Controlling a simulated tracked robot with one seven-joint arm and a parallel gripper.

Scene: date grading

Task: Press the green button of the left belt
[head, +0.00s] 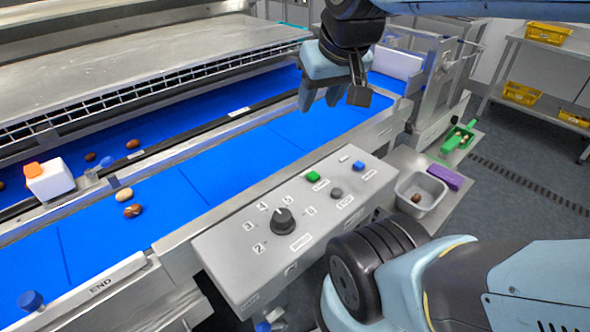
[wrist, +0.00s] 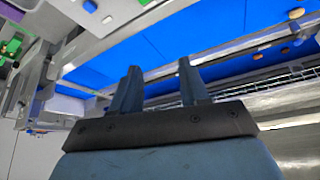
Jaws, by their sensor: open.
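The green button (head: 312,176) is on the top of a grey control box (head: 237,244) in front of the blue belts. A blue button (head: 359,166) and a grey button (head: 336,193) sit near it, with a black dial (head: 283,220) to the left. My gripper (head: 318,103) is open and empty above the blue belt (head: 210,168), behind the control box and apart from the green button. In the wrist view my gripper (wrist: 158,85) shows two spread fingers with nothing between them. The labels by the buttons are too small to read.
Several dates (head: 132,211) lie on the belts at the left, near a white block with an orange top (head: 49,178). A grey tub (head: 420,192), a purple block (head: 444,177) and a green scoop (head: 457,137) stand right of the box. Yellow crates (head: 521,94) are on a far-right shelf.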

